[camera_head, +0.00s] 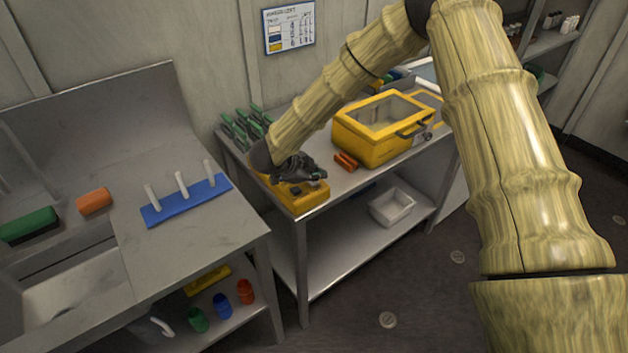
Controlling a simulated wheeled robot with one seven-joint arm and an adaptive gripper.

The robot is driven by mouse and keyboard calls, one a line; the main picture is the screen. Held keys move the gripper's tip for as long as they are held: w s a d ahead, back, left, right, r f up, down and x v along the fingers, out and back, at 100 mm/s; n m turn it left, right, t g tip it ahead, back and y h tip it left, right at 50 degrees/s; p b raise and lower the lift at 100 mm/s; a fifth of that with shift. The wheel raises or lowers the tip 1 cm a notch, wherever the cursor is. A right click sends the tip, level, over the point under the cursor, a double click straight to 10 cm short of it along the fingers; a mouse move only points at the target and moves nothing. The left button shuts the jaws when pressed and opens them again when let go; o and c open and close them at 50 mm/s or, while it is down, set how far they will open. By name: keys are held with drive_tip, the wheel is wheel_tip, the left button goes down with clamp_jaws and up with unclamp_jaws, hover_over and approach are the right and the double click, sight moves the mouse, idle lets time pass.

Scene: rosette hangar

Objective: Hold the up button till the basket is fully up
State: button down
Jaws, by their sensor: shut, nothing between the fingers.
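My gripper (312,176) is dark and shut, with nothing between its fingers. It points down over a small yellow control box (302,204) at the left front corner of the steel table. Its fingertips are at or just above the box top; I cannot tell whether they touch. A dark button or knob shows on the box top beside the fingers. The up button cannot be made out and may be hidden under the gripper. A larger yellow unit (364,149) with a clear top window and a dark front handle stands to the right. I cannot make out a basket in it.
Green-handled tools (243,128) stand behind my gripper. A white bin (392,207) sits on the lower shelf. At left, a bench holds a blue peg rack (186,203). Open floor lies in front.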

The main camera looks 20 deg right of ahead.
sight(316, 183)
drive_tip(key=shift+r, duration=0.1)
idle(0.6)
drive_tip(key=shift+r+p, duration=0.75)
drive_tip(key=shift+r, duration=0.1)
drive_tip(key=shift+r, duration=0.1)
drive_tip(key=shift+r+p, duration=1.75)
drive_tip(key=shift+r, duration=0.7)
